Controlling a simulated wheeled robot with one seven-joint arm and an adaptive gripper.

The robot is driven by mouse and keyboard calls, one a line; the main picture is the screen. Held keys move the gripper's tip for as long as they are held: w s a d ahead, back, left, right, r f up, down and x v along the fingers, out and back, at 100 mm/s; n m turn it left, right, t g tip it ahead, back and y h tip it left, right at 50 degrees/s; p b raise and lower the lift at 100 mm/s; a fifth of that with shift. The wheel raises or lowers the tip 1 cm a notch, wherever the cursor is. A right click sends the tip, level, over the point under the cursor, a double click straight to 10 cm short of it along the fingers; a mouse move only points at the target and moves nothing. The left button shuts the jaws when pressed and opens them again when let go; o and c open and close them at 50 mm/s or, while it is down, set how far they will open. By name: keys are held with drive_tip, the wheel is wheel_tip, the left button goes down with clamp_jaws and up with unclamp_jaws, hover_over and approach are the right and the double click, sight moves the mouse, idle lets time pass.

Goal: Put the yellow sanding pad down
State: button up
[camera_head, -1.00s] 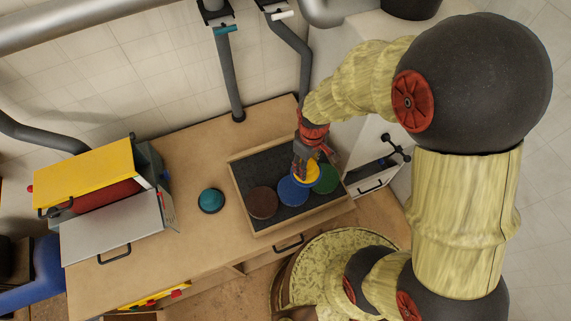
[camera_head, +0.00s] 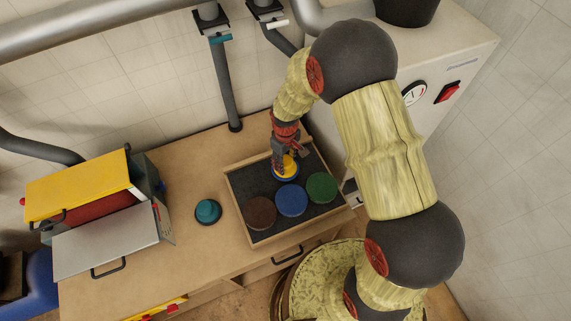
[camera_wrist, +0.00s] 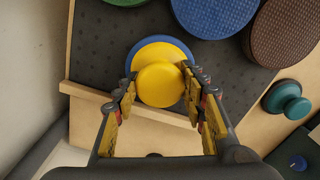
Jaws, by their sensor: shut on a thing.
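The yellow sanding pad (camera_head: 289,170) has a round yellow knob and a blue rim beneath. My gripper (camera_head: 283,155) holds it from above at the back part of the dark-lined wooden tray (camera_head: 238,205). In the wrist view, the pad (camera_wrist: 160,84) sits between both fingers of my gripper (camera_wrist: 163,92), which are shut on its knob. The pad is on or just above the tray's dark liner; contact is hard to tell. It is close to the tray's back wall.
Brown (camera_head: 260,212), blue (camera_head: 291,201) and green (camera_head: 322,187) discs lie along the tray's front. A teal knobbed pad (camera_head: 207,211) stands on the workbench (camera_head: 185,248) left of the tray. A yellow-lidded machine (camera_head: 80,185) stands farther left. A white cabinet (camera_head: 445,50) is at the right.

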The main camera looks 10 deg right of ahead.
drive_tip(key=shift+f, duration=0.85)
drive_tip(key=shift+f, duration=0.1)
drive_tip(key=shift+f, duration=0.15)
drive_tip(key=o, duration=1)
drive_tip(key=shift+r, duration=0.2)
